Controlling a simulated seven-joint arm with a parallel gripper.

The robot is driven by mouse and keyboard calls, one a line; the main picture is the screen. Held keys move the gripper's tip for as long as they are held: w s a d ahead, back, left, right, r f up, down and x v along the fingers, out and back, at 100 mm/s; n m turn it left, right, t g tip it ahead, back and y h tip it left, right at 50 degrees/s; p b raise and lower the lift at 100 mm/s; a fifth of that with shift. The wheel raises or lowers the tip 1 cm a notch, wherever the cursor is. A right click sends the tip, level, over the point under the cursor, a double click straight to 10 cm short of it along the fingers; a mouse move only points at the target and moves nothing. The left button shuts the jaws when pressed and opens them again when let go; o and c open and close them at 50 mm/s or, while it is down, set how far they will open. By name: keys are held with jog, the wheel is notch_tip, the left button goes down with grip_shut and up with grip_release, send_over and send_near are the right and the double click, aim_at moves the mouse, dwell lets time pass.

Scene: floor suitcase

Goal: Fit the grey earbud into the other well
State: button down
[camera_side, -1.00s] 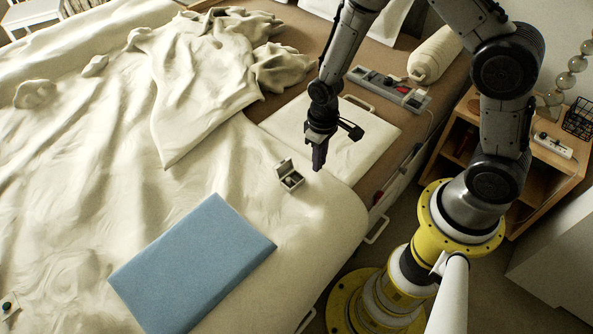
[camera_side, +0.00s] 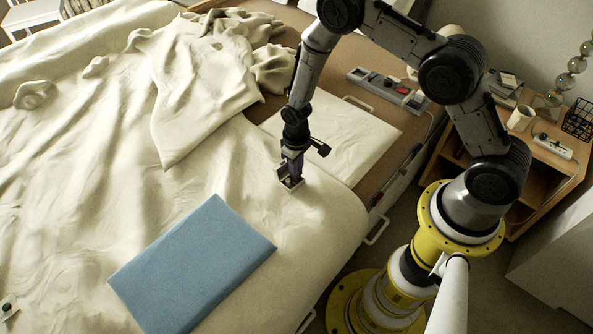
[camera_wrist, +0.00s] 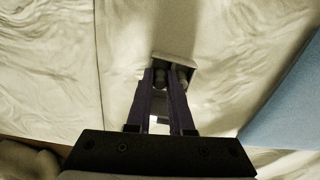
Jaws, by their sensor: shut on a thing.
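The small open case (camera_side: 290,185) stands on the bed cover, with its lid up, and it also shows in the wrist view (camera_wrist: 178,58). My gripper (camera_side: 291,174) is down at the case, with its fingertips at the wells. In the wrist view my gripper (camera_wrist: 160,80) is shut on a small dark grey piece, the grey earbud (camera_wrist: 160,77), at the left side of the case. Another dark rounded piece (camera_wrist: 182,74) sits in the case just right of the fingers. The fingers hide much of the wells, so I cannot tell how deep the held earbud is.
A flat blue block (camera_side: 192,265) lies on the bed, front left of the case. Rumpled cloth (camera_side: 205,80) lies behind it. A pale flat panel (camera_side: 345,135) is behind my gripper.

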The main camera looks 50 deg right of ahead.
jog(key=shift+f, duration=0.25)
jog(key=shift+s+f, duration=0.1)
jog(key=shift+f, duration=0.45)
jog(key=c, duration=1.1)
grip_release()
jog(key=shift+r, duration=0.15)
notch_tip(320, 180, up, 13)
jog(key=shift+r, duration=0.2)
